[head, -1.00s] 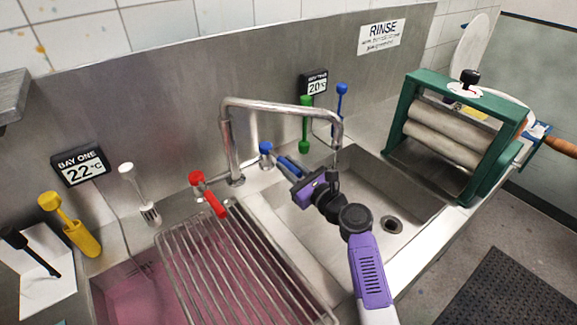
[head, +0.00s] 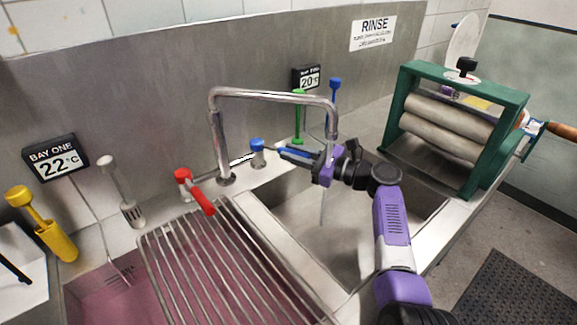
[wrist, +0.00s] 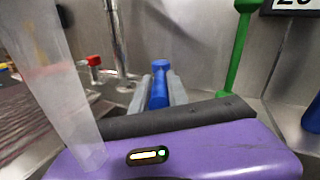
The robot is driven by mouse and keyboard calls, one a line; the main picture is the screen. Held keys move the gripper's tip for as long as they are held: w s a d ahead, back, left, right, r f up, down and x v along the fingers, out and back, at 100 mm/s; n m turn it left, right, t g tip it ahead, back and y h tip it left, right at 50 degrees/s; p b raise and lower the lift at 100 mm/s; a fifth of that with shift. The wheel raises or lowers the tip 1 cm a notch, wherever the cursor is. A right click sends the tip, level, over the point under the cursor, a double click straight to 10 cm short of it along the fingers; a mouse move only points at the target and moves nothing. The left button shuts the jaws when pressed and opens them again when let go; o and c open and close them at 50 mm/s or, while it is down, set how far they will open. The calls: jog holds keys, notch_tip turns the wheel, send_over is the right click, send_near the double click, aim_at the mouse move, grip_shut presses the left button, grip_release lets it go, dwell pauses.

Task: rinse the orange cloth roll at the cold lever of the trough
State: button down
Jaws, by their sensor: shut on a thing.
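The cold lever (head: 290,152) is blue, on a blue-capped tap at the trough's back edge. My gripper (head: 284,151) is shut on it. In the wrist view the blue lever (wrist: 158,88) sits between the two grey fingers. The steel trough (head: 290,205) lies in front, under the bent spout (head: 270,96). A thin stream of water (head: 322,208) falls from the spout; a pale translucent column, likely that water, crosses the left of the wrist view (wrist: 60,90). I cannot make out the orange cloth roll in any view.
The red lever (head: 200,197) and wire rack (head: 225,265) are to the left, over pink liquid (head: 110,295). A green mangle (head: 485,150) stands right of the trough. Green (head: 299,115) and blue (head: 334,100) tools stand behind it. A yellow tool (head: 45,225) is far left.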

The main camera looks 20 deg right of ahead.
jog(key=shift+w+d+f+n+g+y+b, duration=0.1)
jog(key=shift+w+d+n+g+y+b, duration=0.5)
jog(key=shift+b, duration=0.55)
jog(key=shift+s, duration=0.1)
jog(key=c, duration=1.3)
grip_release()
jog(key=v, duration=0.7)
jog(key=shift+s+d, duration=0.15)
jog(key=shift+d, duration=0.15)
